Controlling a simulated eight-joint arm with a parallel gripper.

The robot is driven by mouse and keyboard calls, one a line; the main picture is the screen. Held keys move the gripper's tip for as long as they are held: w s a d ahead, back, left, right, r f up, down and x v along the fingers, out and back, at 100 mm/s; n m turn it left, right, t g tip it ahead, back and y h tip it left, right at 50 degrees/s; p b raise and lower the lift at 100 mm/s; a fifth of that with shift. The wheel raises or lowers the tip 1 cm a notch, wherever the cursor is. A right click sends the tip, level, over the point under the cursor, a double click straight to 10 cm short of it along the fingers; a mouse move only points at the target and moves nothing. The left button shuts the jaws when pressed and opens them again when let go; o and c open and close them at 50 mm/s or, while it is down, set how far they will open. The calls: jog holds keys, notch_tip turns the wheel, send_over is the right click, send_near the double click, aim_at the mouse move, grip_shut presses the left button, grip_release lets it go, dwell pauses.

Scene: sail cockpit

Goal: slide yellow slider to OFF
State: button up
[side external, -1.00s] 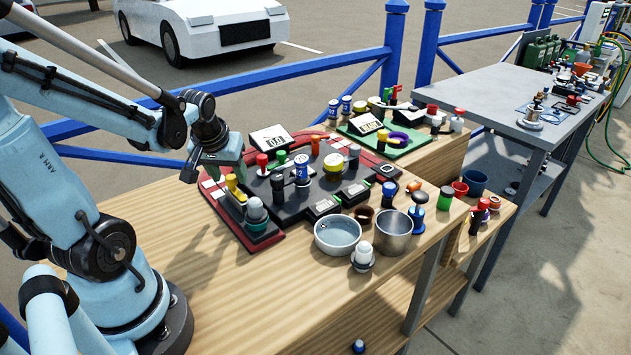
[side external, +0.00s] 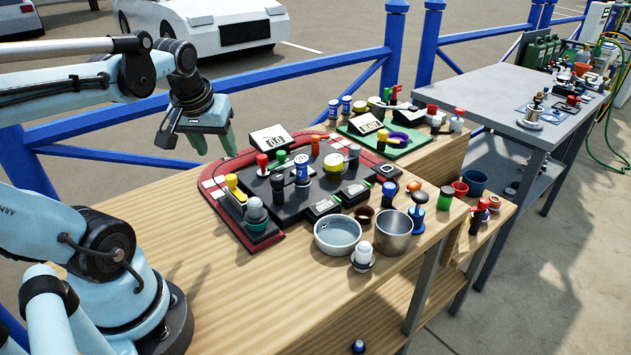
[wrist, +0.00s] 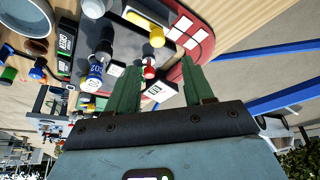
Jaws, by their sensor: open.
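The yellow slider (side external: 232,184) stands upright on a narrow dark base at the left end of the black control panel (side external: 262,190). The yellow slider also shows near the top of the wrist view (wrist: 156,37). My gripper (side external: 215,148) hangs above and behind the panel's left end in the side view, clear of the slider. Its two green fingers are apart with nothing held between them, and they also show in the wrist view (wrist: 158,88). The OFF marking cannot be read in either view.
A teal-based grey knob (side external: 257,215) stands close in front of the slider. A metal bowl (side external: 337,250) and steel cup (side external: 394,243) stand right. The wooden tabletop (side external: 190,245) is bare at front left.

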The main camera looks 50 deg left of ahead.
jog(key=shift+v, duration=1.3)
jog(key=w+d+f+m, duration=0.1)
jog(key=d, duration=0.1)
jog(key=w+d+m+t, duration=0.1)
jog(key=w+d+m, duration=0.1)
jog(key=w+d+f+m+t+h, duration=0.1)
jog(key=d, duration=0.2)
jog(key=shift+w+f, duration=0.15)
jog(key=shift+f, duration=0.2)
jog(key=w+d+f+m+t+h, duration=0.2)
jog(key=d+m, duration=0.3)
jog(key=d, duration=0.3)
jog(key=shift+d+f, duration=0.2)
jog(key=shift+d, duration=0.05)
